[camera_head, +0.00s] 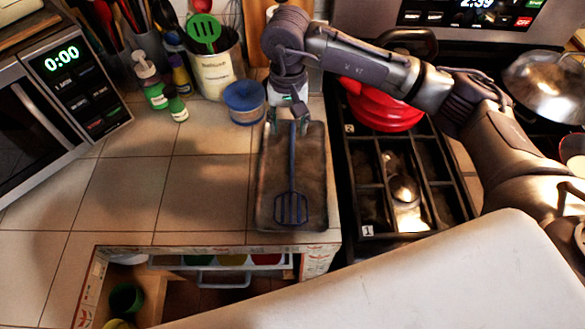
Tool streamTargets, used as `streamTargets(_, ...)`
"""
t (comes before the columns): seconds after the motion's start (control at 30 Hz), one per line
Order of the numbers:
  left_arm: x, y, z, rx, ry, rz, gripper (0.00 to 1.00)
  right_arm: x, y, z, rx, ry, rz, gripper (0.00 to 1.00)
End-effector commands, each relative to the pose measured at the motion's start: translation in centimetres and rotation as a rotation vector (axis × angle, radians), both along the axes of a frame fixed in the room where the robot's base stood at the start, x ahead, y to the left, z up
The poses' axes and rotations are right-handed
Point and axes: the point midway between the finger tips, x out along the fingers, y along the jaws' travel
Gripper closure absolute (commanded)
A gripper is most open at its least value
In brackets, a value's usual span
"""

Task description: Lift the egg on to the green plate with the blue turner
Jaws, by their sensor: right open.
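The blue turner (291,208) lies on a dark rectangular tray (272,178) on the tiled counter, its slotted head toward me and its handle pointing away. My right gripper (289,117) is open over the far end of the handle, pointing down, with its fingers on either side. I cannot tell whether it touches the handle. My left gripper is out of view. I cannot make out an egg or a green plate; the arm hides part of the red pan (386,112) on the stove.
A blue-lidded jar (244,102), small bottles (151,84) and a utensil crock (216,73) stand behind and left of the tray. A microwave (72,92) is at far left. The counter left of the tray is clear. An open compartment with a drawer (222,278) lies below its front edge.

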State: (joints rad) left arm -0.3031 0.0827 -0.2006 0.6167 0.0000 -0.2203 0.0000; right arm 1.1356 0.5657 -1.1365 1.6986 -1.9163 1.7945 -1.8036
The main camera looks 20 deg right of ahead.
Motion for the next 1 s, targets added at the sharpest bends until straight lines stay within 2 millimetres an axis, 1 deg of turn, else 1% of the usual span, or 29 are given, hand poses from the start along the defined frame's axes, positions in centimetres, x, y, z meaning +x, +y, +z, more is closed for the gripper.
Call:
streamTargets(0.03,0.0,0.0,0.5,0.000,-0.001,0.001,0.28,-0.2,0.0,-0.8,0.001,0.005,0.000,0.49)
streamTargets(0.13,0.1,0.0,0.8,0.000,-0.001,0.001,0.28,-0.1,0.0,-2.4,0.001,0.004,0.000,0.49)
streamTargets(0.2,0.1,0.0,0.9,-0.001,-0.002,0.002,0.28,-0.1,0.0,-3.1,-0.001,0.001,0.000,0.49)
streamTargets(0.37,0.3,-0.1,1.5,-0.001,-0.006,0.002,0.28,-0.1,-0.1,-4.0,0.001,0.002,0.000,0.49)
streamTargets(0.53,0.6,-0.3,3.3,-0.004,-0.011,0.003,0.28,-0.3,-0.8,-6.2,0.001,0.005,-0.002,0.49)
streamTargets(0.6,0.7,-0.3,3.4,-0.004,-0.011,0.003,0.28,-0.2,-0.7,-7.4,0.002,0.003,0.000,0.49)
streamTargets(0.7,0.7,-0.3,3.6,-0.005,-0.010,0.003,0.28,-0.2,-0.7,-8.4,0.002,0.002,0.000,0.49)
streamTargets(0.8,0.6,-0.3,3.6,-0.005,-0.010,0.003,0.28,-0.1,-0.7,-8.8,0.002,-0.001,0.000,0.49)
streamTargets(0.97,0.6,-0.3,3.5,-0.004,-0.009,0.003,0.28,-0.1,-0.7,-8.8,0.002,-0.002,0.001,0.49)
streamTargets(1.0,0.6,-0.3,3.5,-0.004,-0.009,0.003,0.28,-0.1,-0.7,-8.8,0.002,-0.002,0.001,0.54)
